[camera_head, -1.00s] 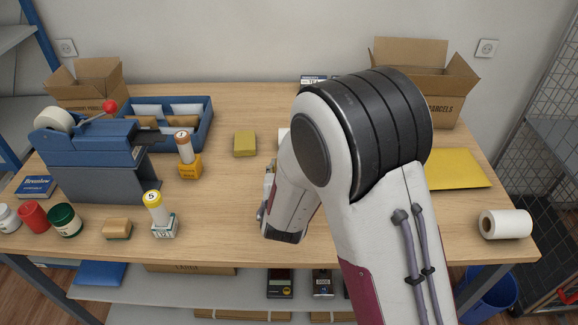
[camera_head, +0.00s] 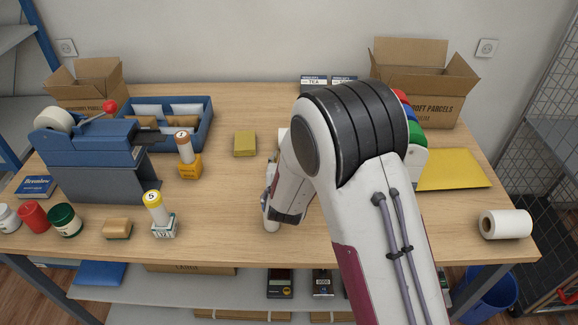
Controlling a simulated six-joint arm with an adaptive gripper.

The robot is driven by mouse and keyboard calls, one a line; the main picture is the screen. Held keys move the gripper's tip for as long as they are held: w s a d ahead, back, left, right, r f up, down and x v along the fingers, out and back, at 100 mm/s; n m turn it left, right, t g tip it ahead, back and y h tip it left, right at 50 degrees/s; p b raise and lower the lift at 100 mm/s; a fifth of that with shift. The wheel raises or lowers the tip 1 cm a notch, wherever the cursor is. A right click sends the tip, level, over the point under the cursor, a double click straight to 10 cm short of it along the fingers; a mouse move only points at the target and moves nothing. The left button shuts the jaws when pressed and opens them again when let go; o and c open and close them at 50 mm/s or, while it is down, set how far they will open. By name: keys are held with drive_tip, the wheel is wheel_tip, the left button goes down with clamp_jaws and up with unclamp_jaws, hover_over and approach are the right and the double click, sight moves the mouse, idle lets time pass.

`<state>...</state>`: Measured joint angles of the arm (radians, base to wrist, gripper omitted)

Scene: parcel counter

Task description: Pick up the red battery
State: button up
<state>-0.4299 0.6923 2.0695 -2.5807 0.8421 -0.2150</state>
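I cannot make out a thing that is surely the red battery. A red cylindrical item (camera_head: 34,216) stands at the left front of the table between a white jar and a green one, and it may be a jar. My gripper (camera_head: 267,206) is low over the middle of the table, mostly hidden behind my arm. A small pale cylindrical shape (camera_head: 271,226) shows right below it. I cannot tell whether the gripper touches or holds it, nor whether its fingers are open.
Red, blue and green rounded items (camera_head: 414,125) show behind my arm. A paper roll (camera_head: 505,224) lies right.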

drive_tip(key=shift+c, duration=0.3)
clamp_jaws()
drive_tip(key=shift+r, duration=0.1)
wheel_tip(320, 180, up, 18)
idle(1.0)
idle(0.4)
